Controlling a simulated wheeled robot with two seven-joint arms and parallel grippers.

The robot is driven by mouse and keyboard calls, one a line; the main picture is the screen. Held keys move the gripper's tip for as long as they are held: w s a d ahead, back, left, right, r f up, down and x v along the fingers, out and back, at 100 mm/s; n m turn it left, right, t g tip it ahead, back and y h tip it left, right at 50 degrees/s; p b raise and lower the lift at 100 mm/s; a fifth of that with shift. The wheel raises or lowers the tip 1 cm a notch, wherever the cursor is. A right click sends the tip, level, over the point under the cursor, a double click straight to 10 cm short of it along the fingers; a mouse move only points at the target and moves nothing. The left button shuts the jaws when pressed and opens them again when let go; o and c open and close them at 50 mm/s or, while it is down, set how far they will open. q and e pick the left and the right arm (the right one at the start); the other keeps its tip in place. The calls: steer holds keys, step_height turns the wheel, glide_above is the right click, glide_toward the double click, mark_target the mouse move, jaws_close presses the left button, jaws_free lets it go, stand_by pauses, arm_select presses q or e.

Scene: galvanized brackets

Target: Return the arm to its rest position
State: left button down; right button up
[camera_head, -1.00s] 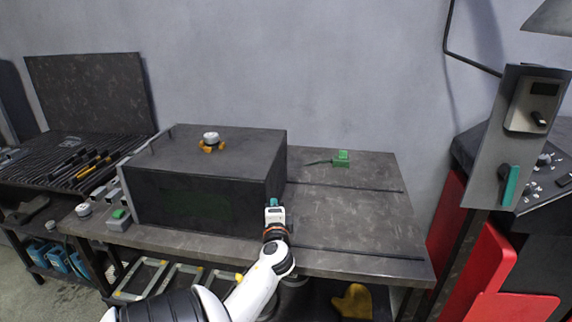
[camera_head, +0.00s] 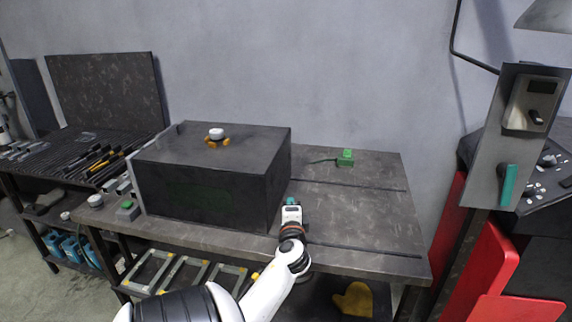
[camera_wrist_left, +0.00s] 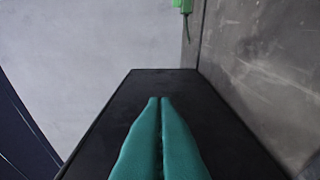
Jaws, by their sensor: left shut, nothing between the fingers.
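My left arm comes in from the lower left in the head view. Its left gripper (camera_head: 291,203) is over the workbench, just right of the dark box's front right corner. In the left wrist view the two teal fingers (camera_wrist_left: 161,135) lie together, shut with nothing between them. The dark surface of the box (camera_wrist_left: 160,85) lies behind the fingers in that view. My right gripper is not in view.
The large dark box (camera_head: 205,195) stands on the workbench (camera_head: 380,215), with a white and yellow item (camera_head: 216,137) on top. A green device (camera_head: 345,158) lies at the back. Red panels (camera_head: 480,270) and a control post (camera_head: 495,150) stand at the right.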

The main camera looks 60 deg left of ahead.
arm_select(q)
steer(key=b+v, duration=0.1)
steer(key=v, duration=0.7)
steer(key=shift+s+f, duration=0.2)
steer(key=shift+s, duration=0.2)
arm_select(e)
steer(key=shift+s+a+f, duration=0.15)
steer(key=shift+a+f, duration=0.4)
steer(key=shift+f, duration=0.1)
